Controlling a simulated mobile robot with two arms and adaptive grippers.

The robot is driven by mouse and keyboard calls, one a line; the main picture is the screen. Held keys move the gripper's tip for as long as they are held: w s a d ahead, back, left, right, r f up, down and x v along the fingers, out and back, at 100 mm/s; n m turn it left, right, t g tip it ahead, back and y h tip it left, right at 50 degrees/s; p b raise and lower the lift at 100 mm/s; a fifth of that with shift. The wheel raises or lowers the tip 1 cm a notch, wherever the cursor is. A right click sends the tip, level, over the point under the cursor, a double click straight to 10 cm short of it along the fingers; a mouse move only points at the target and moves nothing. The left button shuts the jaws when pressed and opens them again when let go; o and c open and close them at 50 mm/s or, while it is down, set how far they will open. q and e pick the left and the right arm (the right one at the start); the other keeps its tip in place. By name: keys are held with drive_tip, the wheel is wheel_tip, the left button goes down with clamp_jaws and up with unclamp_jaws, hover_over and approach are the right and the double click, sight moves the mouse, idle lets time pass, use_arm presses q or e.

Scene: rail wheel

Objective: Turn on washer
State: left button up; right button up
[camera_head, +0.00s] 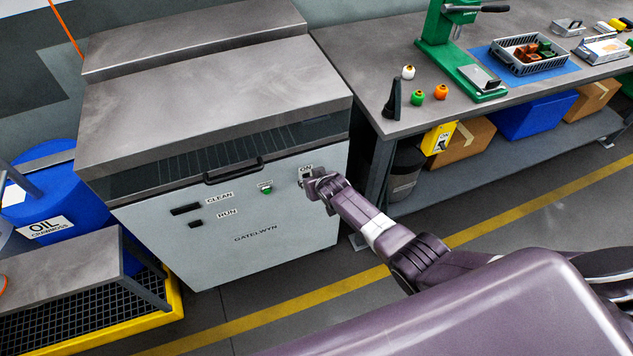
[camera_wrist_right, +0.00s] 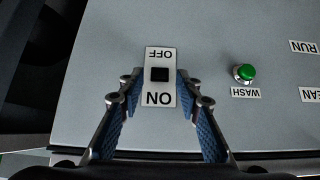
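The washer (camera_head: 222,222) is a grey metal cabinet with a steel lid, marked GATELWYN, at left centre in the head view. Its black ON/OFF switch (camera_wrist_right: 159,74) sits on a white plate, shown upside down in the right wrist view. My right gripper (camera_head: 316,186) is at the upper right of the washer's front panel and partly covers the switch plate. In the right wrist view, my right gripper (camera_wrist_right: 159,80) is open, its blue-padded fingers on either side of the plate and nothing held. Whether the fingertips touch the panel is unclear. My left gripper is out of view.
The green WASH button (camera_wrist_right: 244,73) is beside the switch. A lid handle (camera_head: 233,172) sticks out above the panel. A workbench (camera_head: 385,120) with a green press (camera_head: 447,50) stands at right, a blue oil drum (camera_head: 65,205) at left. Floor in front is clear.

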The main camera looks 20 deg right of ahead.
drive_tip(key=v, duration=1.1)
drive_tip(key=shift+s, duration=0.15)
drive_tip(key=shift+r, duration=0.1)
idle(0.4)
